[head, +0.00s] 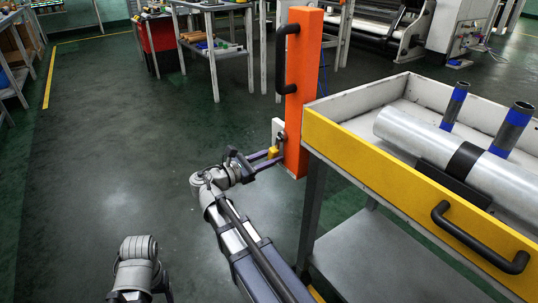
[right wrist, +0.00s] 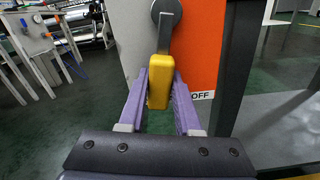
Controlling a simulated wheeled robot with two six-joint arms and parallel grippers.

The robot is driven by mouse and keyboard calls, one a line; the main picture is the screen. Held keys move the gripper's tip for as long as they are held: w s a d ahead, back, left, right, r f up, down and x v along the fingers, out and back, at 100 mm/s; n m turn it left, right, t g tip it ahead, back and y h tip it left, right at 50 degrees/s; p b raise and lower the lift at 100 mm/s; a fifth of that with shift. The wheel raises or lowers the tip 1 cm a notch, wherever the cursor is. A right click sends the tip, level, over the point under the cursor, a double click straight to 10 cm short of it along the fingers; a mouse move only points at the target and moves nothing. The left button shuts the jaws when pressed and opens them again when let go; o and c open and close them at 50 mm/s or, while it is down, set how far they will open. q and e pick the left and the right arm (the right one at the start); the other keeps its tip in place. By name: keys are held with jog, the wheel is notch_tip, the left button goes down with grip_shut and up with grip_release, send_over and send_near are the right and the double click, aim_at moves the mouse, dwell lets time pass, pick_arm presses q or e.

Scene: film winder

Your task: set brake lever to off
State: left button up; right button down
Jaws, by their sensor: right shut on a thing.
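The brake lever has a yellow grip (right wrist: 161,82) on a grey metal arm that hangs almost straight down from a round pivot (right wrist: 166,12) in the right wrist view. In the head view the yellow grip (head: 273,153) shows at the left side of the orange post (head: 298,100). An "OFF" label (right wrist: 202,95) is on the lower orange face, right of the grip. My right gripper (right wrist: 160,90) is shut on the yellow grip, with a purple finger on each side. It also shows in the head view (head: 275,158). My left gripper is out of view.
A cart with a yellow front rail (head: 390,155) and a black handle (head: 480,237) stands right of the post. It carries a silver film roll (head: 460,150) and blue-banded tubes (head: 455,105). The floor left of the post is clear. Benches stand farther back.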

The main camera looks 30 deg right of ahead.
aim_at(291, 159)
jog(key=s+n, duration=0.1)
jog(key=n, duration=0.1)
jog(key=s+n, duration=0.1)
jog(key=shift+s+n, duration=0.25)
jog(key=shift+n, duration=0.15)
jog(key=shift+s+d+r+n+p, duration=0.15)
jog(key=shift+s+n, duration=0.2)
jog(key=shift+n, duration=0.35)
jog(key=shift+s+a+r+n+p, duration=0.1)
jog(key=shift+s+n, duration=0.3)
jog(key=shift+n, duration=0.3)
jog(key=shift+s+d+r+n+p, duration=0.15)
jog(key=shift+s+n, duration=0.2)
jog(key=shift+n, duration=0.35)
jog(key=shift+s, duration=0.1)
jog(key=c, duration=0.6)
grip_release()
jog(key=a, duration=0.8)
jog(key=shift+s, duration=0.3)
